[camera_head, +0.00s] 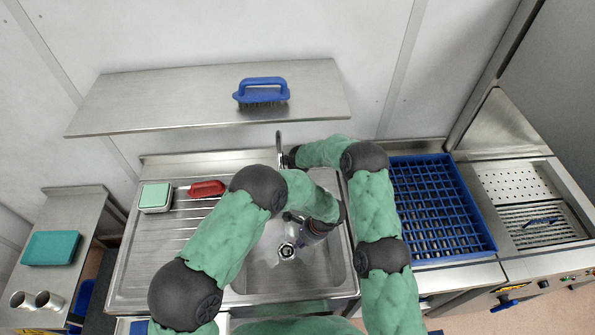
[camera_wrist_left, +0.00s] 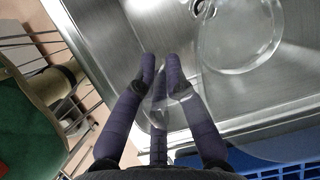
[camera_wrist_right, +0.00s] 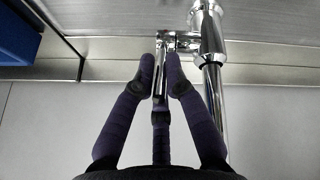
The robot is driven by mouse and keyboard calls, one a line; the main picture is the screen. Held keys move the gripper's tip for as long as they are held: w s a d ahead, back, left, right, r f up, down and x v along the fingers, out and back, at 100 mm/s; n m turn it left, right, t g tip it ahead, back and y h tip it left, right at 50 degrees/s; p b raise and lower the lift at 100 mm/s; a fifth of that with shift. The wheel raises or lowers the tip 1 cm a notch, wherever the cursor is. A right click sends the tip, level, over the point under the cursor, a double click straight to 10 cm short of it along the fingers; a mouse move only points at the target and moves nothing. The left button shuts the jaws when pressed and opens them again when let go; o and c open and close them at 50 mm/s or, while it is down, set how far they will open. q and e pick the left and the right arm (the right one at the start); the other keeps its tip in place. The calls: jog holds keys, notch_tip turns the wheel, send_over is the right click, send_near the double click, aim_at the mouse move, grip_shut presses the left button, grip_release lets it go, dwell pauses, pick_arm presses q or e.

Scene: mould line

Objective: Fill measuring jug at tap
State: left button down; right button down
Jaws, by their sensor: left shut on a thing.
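The clear measuring jug (camera_wrist_left: 205,75) is in the left wrist view, over the sink basin (camera_head: 262,272); it is hard to make out in the head view. My left gripper (camera_head: 314,230), also in the left wrist view (camera_wrist_left: 161,75), is shut on the jug's handle. I cannot tell whether water is in the jug. The chrome tap (camera_head: 279,145) stands at the sink's back edge. In the right wrist view, my right gripper (camera_wrist_right: 160,68) has its fingers close on both sides of the tap's thin chrome lever (camera_wrist_right: 160,82).
A ribbed drainboard (camera_head: 150,255) with a red brush (camera_head: 207,188) and a green-topped box (camera_head: 155,197) lies left. A blue crate (camera_head: 470,195) stands right. A shelf (camera_head: 170,95) with a blue brush (camera_head: 262,83) hangs above. My arms cross over the sink.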

dwell(0.3)
jog(key=shift+w+d+r, duration=0.1)
jog(key=shift+w, duration=0.05)
jog(key=shift+w+g, duration=0.15)
jog(key=shift+g, duration=0.35)
jog(key=shift+w+r, duration=0.1)
jog(key=c, duration=1.3)
grip_release()
jog(key=shift+v, duration=3.75)
